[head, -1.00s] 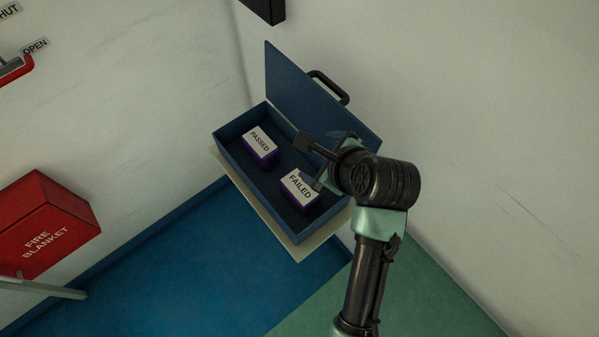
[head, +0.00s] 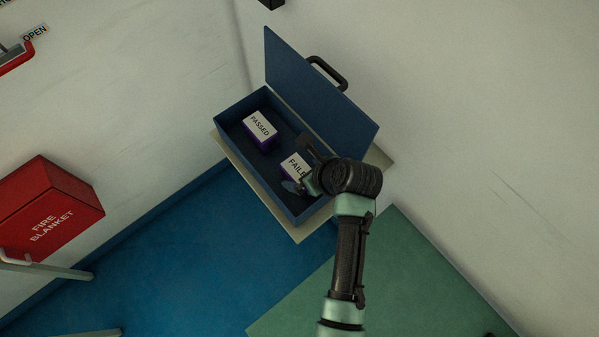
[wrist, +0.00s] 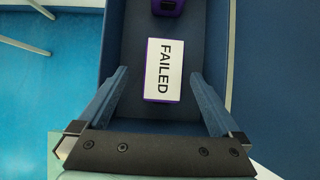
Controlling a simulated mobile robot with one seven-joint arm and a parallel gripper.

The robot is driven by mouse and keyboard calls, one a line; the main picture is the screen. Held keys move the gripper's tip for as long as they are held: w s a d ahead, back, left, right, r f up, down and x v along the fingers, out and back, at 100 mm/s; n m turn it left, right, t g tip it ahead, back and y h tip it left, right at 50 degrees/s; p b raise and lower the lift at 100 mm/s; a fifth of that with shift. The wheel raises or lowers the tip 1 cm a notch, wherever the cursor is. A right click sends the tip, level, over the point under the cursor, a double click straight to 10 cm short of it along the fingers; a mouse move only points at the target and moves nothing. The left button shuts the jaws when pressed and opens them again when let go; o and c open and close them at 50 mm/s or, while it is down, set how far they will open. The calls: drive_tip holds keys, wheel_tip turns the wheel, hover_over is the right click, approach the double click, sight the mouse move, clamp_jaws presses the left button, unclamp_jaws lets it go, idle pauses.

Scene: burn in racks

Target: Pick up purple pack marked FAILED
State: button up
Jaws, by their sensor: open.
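The purple pack marked FAILED (head: 294,164) lies in the near right part of an open blue case (head: 235,145), white label up. In the head view my gripper partly covers it. In the wrist view the FAILED pack (wrist: 164,70) lies ahead of and between the two fingers of my gripper (wrist: 161,82), which is open and empty. A finger stands on each side with a gap to the pack. In the head view my gripper (head: 298,165) is over the case at the pack. A second purple pack, marked PASSED (head: 260,128), lies farther left in the case.
The case's raised lid (head: 320,95) with a black handle stands behind the packs. The case sits on a pale shelf (head: 270,210) against white walls. A red fire blanket box (head: 45,212) is on the left wall.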

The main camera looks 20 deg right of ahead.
sight(301, 171)
drive_tip(key=x, duration=0.2)
drive_tip(key=p+x, duration=0.1)
drive_tip(key=shift+w+d+f, duration=0.15)
drive_tip(key=shift+d+f, duration=0.15)
drive_tip(key=shift+f, duration=0.05)
drive_tip(key=shift+w+a+f, duration=0.2)
drive_tip(key=shift+w+f, duration=0.1)
drive_tip(key=shift+f, duration=0.25)
clamp_jaws()
